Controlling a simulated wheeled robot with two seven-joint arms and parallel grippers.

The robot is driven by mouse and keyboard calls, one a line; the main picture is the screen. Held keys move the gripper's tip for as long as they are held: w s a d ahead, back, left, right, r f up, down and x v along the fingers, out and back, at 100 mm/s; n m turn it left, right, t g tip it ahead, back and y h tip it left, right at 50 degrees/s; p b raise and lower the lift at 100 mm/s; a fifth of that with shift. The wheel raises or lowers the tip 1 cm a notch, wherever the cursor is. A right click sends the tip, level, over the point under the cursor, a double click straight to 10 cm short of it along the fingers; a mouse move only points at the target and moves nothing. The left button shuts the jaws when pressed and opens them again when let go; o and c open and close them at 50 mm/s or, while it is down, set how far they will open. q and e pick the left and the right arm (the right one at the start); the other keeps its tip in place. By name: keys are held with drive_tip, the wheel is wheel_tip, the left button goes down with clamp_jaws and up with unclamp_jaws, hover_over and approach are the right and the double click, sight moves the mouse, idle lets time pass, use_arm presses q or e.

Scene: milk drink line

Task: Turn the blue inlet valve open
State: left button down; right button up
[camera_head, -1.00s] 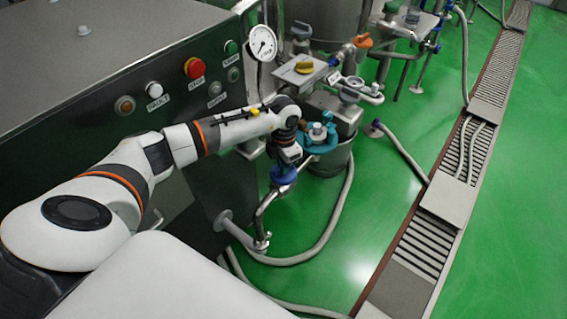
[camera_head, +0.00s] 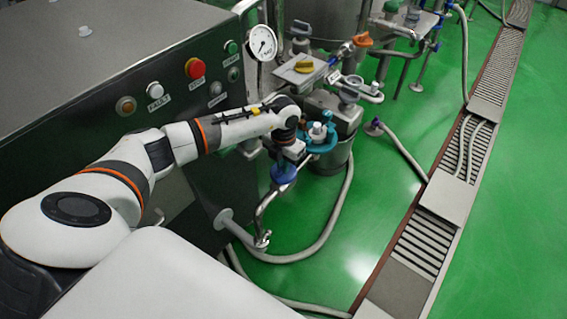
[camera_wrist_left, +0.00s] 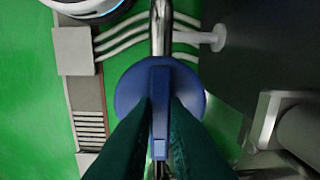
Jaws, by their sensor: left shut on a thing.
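The blue inlet valve (camera_head: 284,174) sits on a bent steel pipe beside the steel cabinet. In the left wrist view it is a round blue disc (camera_wrist_left: 128,92) with a raised blue bar (camera_wrist_left: 160,100) across its middle. The bar lies along the line of the pipe in that view. My left gripper (camera_head: 288,158) reaches down onto the valve from above. Its two dark green fingers (camera_wrist_left: 160,130) stand on either side of the bar and are shut on it. In the head view the wrist hides part of the handle. My right gripper is not in view.
A steel vessel with a teal clamp ring (camera_head: 319,137) stands close right of my left wrist. A hose (camera_head: 308,255) curves over the green floor. The cabinet (camera_head: 190,95) with buttons and a gauge (camera_head: 262,42) stands at the left. A drain channel (camera_head: 420,250) runs along the right.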

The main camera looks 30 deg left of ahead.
use_arm(q)
drive_tip(key=shift+r, duration=0.1)
drive_tip(key=c, duration=1.5)
unclamp_jaws()
drive_tip(key=shift+o, duration=0.2)
wheel_tip(320, 180, up, 12)
